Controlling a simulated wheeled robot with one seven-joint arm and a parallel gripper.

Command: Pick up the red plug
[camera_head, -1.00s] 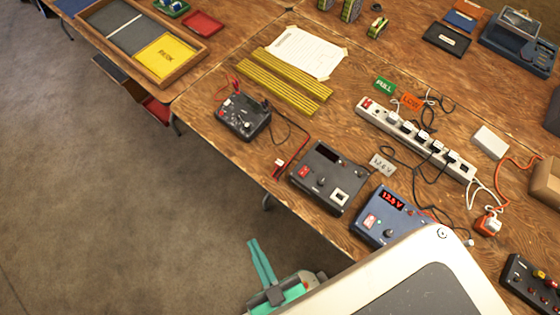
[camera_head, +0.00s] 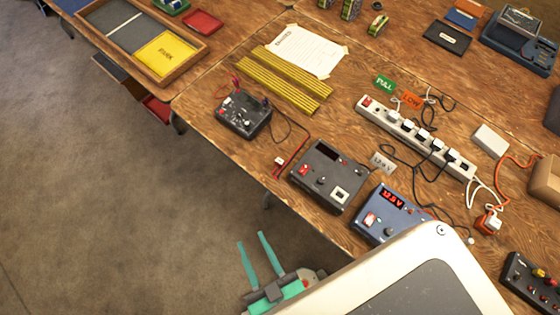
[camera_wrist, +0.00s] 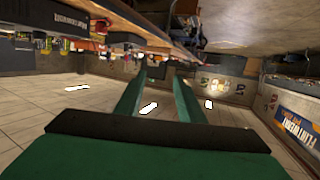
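A red-orange plug with a white part (camera_head: 488,223) lies on the wooden table at the right, beside an orange cable and white cords. A small red-and-white connector (camera_head: 280,162) lies near the table's front edge on a red and black lead. I cannot tell for sure which of these is the red plug. My gripper (camera_head: 251,239) hangs off the table's front edge, over the floor, well away from both. Its two green fingers are apart and empty. They also show spread in the wrist view (camera_wrist: 160,78), where no plug can be made out.
A white power strip (camera_head: 415,135) holds several plugs. A dark grey charger (camera_head: 328,178), a blue charger (camera_head: 385,218) and a smaller dark box (camera_head: 243,114) stand along the table's front edge. Yellow strips (camera_head: 284,80) lie behind. The floor (camera_head: 120,220) at left is clear.

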